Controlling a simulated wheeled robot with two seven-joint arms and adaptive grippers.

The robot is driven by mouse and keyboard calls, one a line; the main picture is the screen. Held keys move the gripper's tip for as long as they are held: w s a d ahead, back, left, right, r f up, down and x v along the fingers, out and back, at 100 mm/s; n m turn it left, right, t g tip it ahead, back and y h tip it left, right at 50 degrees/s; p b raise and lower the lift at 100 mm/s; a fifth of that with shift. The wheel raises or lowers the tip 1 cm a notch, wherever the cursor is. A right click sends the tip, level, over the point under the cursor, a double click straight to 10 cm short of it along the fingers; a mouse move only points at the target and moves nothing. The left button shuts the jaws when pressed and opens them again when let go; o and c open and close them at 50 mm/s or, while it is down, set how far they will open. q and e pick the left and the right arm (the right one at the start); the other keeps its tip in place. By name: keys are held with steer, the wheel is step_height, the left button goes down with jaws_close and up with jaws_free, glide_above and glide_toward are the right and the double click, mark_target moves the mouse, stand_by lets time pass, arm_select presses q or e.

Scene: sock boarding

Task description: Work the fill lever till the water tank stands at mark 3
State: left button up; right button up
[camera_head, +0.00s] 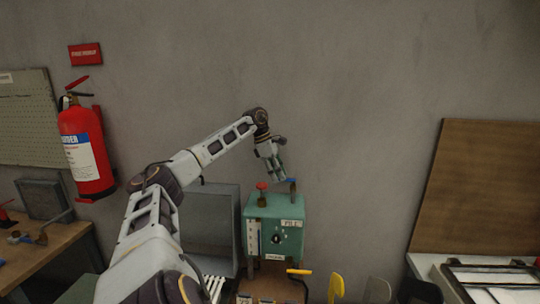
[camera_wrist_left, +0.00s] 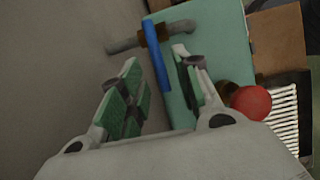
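A green tank box (camera_head: 262,212) with a FILL label (camera_head: 291,223) and a dark round knob stands by the wall. A pale gauge strip (camera_head: 252,238) runs up its left side; its level is too small to read. On top are a blue lever (camera_head: 292,182) on a grey pipe and a red knob (camera_head: 262,186). My left gripper (camera_head: 277,177) hangs above the box top, between them in the picture. In the left wrist view its fingers (camera_wrist_left: 156,62) are open and empty, with the blue lever (camera_wrist_left: 157,55) showing between and beyond the tips. My right gripper is not seen.
A grey panel (camera_head: 210,225) stands left of the box, and a yellow-handled crank (camera_head: 300,272) is low in front. A fire extinguisher (camera_head: 86,150) hangs at left above a workbench. A brown board (camera_head: 478,190) leans at right.

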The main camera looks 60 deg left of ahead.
arm_select(q)
steer(key=v, duration=0.9)
steer(key=shift+r, duration=0.4)
stand_by(0.9)
steer(key=shift+v, duration=1)
stand_by(0.4)
steer(key=shift+f, duration=0.1)
